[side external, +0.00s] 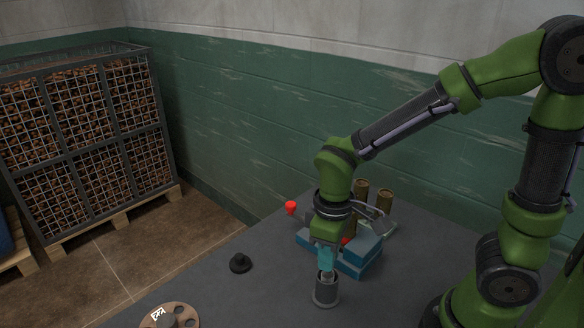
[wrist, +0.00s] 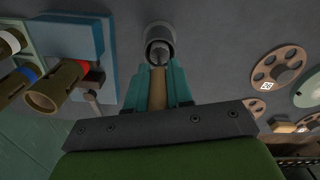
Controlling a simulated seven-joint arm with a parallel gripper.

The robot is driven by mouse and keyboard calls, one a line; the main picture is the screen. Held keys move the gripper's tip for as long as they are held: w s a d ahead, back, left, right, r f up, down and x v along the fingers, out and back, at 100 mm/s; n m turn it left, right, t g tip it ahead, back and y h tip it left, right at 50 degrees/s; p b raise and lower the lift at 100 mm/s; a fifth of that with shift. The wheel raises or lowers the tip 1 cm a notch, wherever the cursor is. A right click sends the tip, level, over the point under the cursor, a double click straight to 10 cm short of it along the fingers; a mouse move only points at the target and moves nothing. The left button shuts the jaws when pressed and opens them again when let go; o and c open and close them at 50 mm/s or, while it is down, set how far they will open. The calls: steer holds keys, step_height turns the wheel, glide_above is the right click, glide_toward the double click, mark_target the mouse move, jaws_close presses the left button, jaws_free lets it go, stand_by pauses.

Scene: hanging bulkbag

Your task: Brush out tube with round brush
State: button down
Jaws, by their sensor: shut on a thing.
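A grey upright tube (side external: 326,294) stands on the dark table, and its open mouth also shows in the wrist view (wrist: 160,52). My gripper (side external: 326,264) is directly above the tube, pointing down. Its teal fingers are shut on the tan handle of the round brush (wrist: 157,88). The brush's lower end is lined up with the tube mouth and appears to enter it. The bristles are hidden, and I cannot tell how deep they sit.
A black knobbed piece (side external: 240,263) and a brown holed disc (side external: 176,318) lie to the left. The table between them is clear.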

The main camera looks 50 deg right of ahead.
step_height(320, 180, up, 20)
steer(key=w+d+m, duration=0.4)
steer(key=d+m, duration=0.2)
steer(key=d, duration=0.8)
step_height(320, 180, down, 10)
steer(key=shift+w+a+r, duration=0.2)
steer(key=shift+f, duration=0.1)
stand_by(0.5)
step_height(320, 180, down, 7)
stand_by(0.7)
steer(key=shift+r, duration=2.15)
